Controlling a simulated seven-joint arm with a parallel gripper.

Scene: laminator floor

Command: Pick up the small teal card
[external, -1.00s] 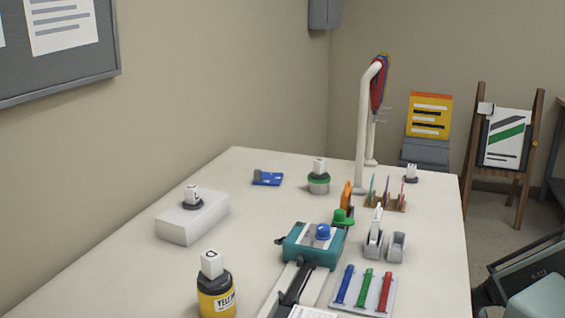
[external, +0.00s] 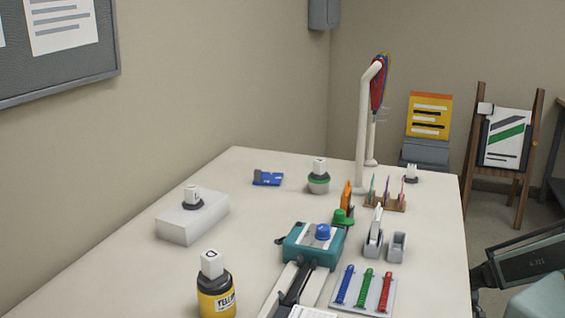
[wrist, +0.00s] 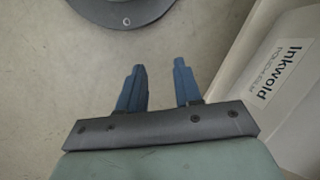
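A thin teal upright piece (external: 373,186) stands in a small wooden rack (external: 385,206) toward the back right of the table. It is seen nearly edge-on, so I cannot tell for sure that it is the small teal card. No teal card shows in the wrist view. My gripper (wrist: 157,66) has two blue fingers, clearly apart with nothing between them. In the external view, part of my arm shows at the lower right, beyond the table's right edge and well away from the rack; the fingertips cannot be made out there.
Purple and pink pieces share the rack. The wrist view shows a white Inkwold box (wrist: 275,75) and a grey disc (wrist: 115,8).

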